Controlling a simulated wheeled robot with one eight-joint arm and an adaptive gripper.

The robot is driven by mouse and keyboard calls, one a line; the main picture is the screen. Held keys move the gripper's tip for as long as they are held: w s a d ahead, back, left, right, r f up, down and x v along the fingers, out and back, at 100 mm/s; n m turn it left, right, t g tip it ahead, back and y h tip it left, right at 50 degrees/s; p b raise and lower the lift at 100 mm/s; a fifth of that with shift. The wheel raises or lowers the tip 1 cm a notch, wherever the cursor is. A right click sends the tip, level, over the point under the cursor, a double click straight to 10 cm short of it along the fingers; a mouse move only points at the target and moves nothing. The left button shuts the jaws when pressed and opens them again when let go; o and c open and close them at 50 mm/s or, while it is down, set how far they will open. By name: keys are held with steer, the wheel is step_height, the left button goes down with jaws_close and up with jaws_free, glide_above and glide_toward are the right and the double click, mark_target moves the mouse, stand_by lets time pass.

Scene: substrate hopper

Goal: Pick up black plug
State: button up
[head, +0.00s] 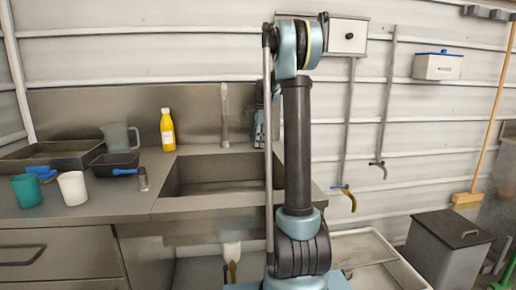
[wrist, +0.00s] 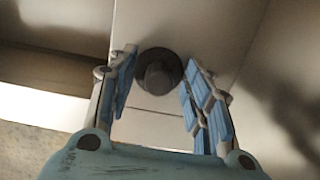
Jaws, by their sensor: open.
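The black plug (wrist: 158,74) shows in the wrist view as a dark round disc with a raised knob, on a bare metal surface. My gripper (wrist: 157,85) is open, with one blue-padded finger to the left of the plug and one to its right. Neither finger clearly touches it, and the height gap cannot be told. In the head view my gripper (head: 260,141) shows only in part behind my arm, near the back of the sink. I cannot make out the plug there.
The sink (head: 215,172) lies left of my arm, with an upright pipe (head: 224,115) behind it. A yellow bottle (head: 167,130), a grey jug (head: 121,137), a dark tray (head: 50,155), two cups and a small grey cylinder (head: 143,180) stand on the left counter.

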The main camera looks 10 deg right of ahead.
jaws_close()
stand_by(0.3)
step_height(320, 180, up, 10)
stand_by(0.5)
